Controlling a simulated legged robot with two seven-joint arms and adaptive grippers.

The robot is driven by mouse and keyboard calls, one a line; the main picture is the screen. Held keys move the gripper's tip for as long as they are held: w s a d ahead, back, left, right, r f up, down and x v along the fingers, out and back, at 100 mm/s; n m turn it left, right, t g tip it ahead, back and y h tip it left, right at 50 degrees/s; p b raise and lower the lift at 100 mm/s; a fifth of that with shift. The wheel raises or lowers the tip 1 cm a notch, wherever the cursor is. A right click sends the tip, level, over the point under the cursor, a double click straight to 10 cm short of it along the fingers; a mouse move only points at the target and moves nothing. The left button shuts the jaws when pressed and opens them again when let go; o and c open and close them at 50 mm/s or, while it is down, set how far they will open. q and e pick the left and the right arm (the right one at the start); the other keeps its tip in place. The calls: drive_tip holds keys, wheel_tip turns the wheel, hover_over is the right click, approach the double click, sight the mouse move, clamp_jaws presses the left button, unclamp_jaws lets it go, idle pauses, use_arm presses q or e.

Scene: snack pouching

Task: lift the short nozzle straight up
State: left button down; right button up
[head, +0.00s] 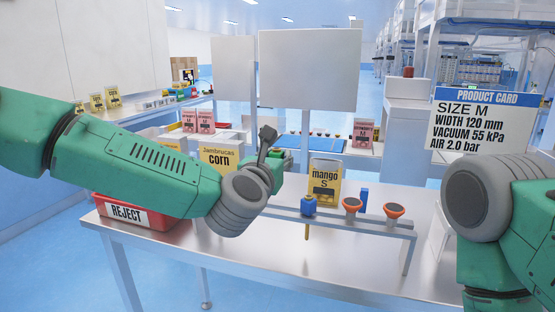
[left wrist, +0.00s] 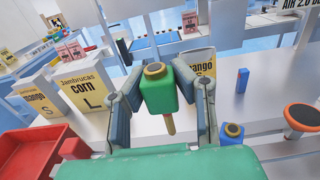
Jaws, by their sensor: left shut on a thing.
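The nozzle is a green block (left wrist: 160,93) with a gold ring on top and a short gold stem below. My left gripper (left wrist: 161,98) is shut on the sides of the green block, one finger on each side; in the head view it shows at the far left end of the rack (head: 394,230). The block appears upright, its stem tip showing above the steel surface; I cannot tell the exact gap. A blue nozzle (head: 308,205) with a gold stem sits in the rack to the right. My right gripper is outside the head view; only its arm shows.
Two orange suction cups (head: 394,211) stand in the rack. A small blue block (head: 364,198) and a mango pouch (head: 325,182) are behind it. A corn pouch (head: 219,160) and red reject bin (head: 127,215) are left. The product card (head: 481,122) stands right.

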use_arm(q)
drive_tip(key=shift+r+p, duration=1.65)
drive_tip(key=shift+r, duration=1.9)
